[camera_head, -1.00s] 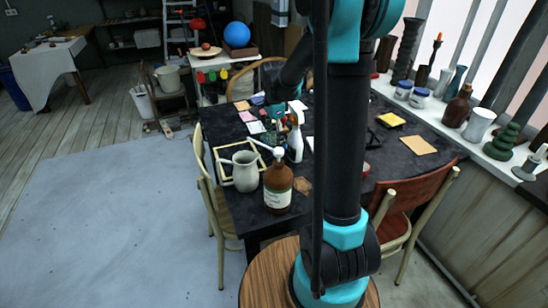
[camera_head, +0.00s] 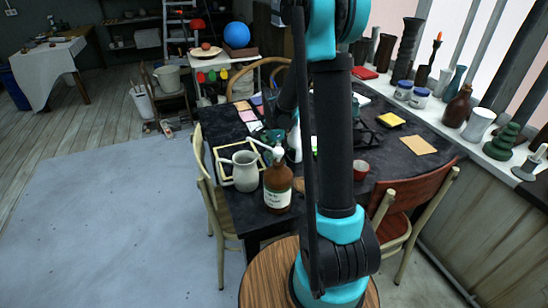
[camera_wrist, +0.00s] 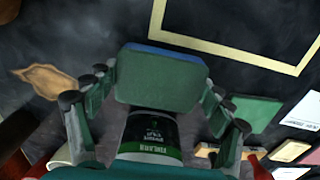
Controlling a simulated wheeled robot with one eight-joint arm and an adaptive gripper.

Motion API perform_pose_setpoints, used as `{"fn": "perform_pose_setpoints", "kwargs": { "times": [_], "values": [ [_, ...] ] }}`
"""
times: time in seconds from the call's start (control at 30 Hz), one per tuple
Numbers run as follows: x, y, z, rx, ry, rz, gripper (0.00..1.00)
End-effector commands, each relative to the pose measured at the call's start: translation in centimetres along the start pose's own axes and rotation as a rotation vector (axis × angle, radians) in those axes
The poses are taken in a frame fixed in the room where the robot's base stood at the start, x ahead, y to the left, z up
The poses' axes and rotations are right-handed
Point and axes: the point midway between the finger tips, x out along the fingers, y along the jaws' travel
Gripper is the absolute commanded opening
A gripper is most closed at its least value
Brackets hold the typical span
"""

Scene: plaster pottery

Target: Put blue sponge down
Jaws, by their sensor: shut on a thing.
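My gripper (camera_wrist: 158,88) is shut on the blue sponge (camera_wrist: 160,80) in the wrist view. The sponge's broad face looks dark green, with a blue strip along its upper edge. The fingers press on its left and right sides. It is over the dark table (camera_wrist: 100,30); whether it touches the table I cannot tell. In the head view my gripper (camera_head: 270,134) is small, at the table behind the brown bottle (camera_head: 278,186), and the sponge cannot be made out there.
A pale square frame (camera_wrist: 235,45) lies beyond the sponge in the wrist view. A torn brown piece (camera_wrist: 48,80) is left, a flat green piece (camera_wrist: 256,112) right. A labelled round thing (camera_wrist: 150,135) is close below the sponge. A grey jug (camera_head: 245,171) stands near the bottle.

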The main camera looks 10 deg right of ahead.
Motion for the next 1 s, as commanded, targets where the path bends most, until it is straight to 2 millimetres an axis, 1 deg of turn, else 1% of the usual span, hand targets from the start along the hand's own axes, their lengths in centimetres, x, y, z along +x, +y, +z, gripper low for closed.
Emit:
{"fn": "perform_pose_setpoints", "kwargs": {
  "times": [0.07,0.1,0.23,0.27,0.53,0.67,0.77,0.87,1.0],
  "values": [
    [0.2,0.0,0.0,0.0,0.0,0.0,0.49],
    [0.2,0.0,0.0,0.0,0.0,0.0,0.83],
    [0.2,0.0,0.0,0.0,0.0,0.0,0.99],
    [0.2,0.0,0.0,0.0,0.0,0.0,1.0],
    [0.2,0.0,0.0,0.0,0.0,0.0,1.0],
    [-0.2,0.0,0.0,0.0,0.0,0.0,1.0],
    [-1.2,0.0,0.0,0.0,0.0,0.0,1.0],
    [-2.8,0.1,0.0,0.0,0.0,0.0,1.0],
    [-5.7,0.0,0.0,0.0,0.0,0.0,1.0]
  ]
}}
